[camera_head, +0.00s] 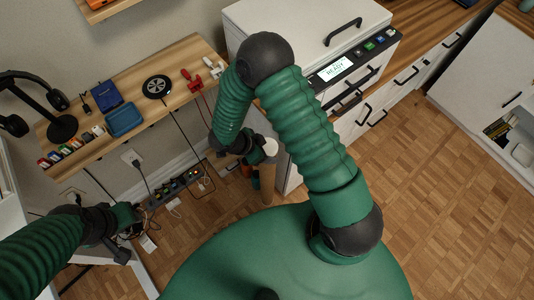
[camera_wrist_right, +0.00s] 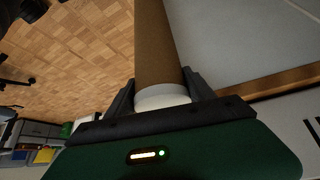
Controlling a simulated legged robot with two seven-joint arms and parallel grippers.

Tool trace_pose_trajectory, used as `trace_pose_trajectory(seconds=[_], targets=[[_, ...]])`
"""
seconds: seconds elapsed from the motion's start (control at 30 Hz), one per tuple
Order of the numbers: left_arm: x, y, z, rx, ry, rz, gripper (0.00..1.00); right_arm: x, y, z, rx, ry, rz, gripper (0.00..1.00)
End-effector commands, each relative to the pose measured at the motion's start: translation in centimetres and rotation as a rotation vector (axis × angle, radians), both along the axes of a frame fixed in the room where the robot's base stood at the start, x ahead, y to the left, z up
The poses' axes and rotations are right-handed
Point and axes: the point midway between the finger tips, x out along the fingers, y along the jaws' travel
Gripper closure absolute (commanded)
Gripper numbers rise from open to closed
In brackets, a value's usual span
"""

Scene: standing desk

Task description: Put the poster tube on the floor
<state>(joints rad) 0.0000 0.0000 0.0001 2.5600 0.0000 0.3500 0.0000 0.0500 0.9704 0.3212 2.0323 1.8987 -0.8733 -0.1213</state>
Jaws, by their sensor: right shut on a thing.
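The poster tube (camera_head: 268,184) is a brown cardboard cylinder with a white end cap. It hangs roughly upright beside the white cabinet, below the desk's level. My right gripper (camera_head: 262,153) is shut on its capped upper end. In the right wrist view the tube (camera_wrist_right: 157,45) runs away from between the fingers of the right gripper (camera_wrist_right: 160,92), with its white cap closest to the palm. I cannot tell whether its lower end touches the parquet floor (camera_head: 440,190). My left gripper (camera_head: 125,235) is low at the left, apart from the tube; its finger opening is unclear.
A wooden desk (camera_head: 185,72) at the back left carries headphones (camera_head: 60,118), a blue tray (camera_head: 124,120) and small items. A power strip (camera_head: 178,188) with cables lies below it. A white cabinet (camera_head: 290,25) with drawers stands behind my right arm. Open floor lies at the right.

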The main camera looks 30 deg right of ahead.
Motion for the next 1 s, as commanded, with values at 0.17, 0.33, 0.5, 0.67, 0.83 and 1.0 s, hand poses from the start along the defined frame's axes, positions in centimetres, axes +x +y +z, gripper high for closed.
trace_pose_trajectory(seconds=[0.17,0.33,0.5,0.67,0.83,1.0], targets=[[0.0,0.0,-0.8,0.0,0.0,0.0,0.64,0.0,-0.1,-2.5,-0.001,0.003,0.003,1.0],[0.0,0.0,-0.8,0.0,0.0,0.0,0.64,0.1,-0.1,-3.5,0.0,-0.001,0.002,1.0],[0.0,0.0,-0.9,0.0,0.0,0.0,0.64,0.1,-0.1,-3.5,0.0,-0.001,0.002,1.0],[0.0,0.0,-0.9,0.0,0.0,0.0,0.64,0.1,0.0,-3.6,0.0,0.0,0.001,0.21],[0.0,0.0,-0.9,0.0,0.0,0.0,0.64,0.1,0.0,-3.6,0.0,0.0,0.001,0.16],[0.0,0.0,-0.8,0.0,0.0,0.0,0.64,0.1,0.0,-3.5,0.0,0.0,0.001,0.16]])
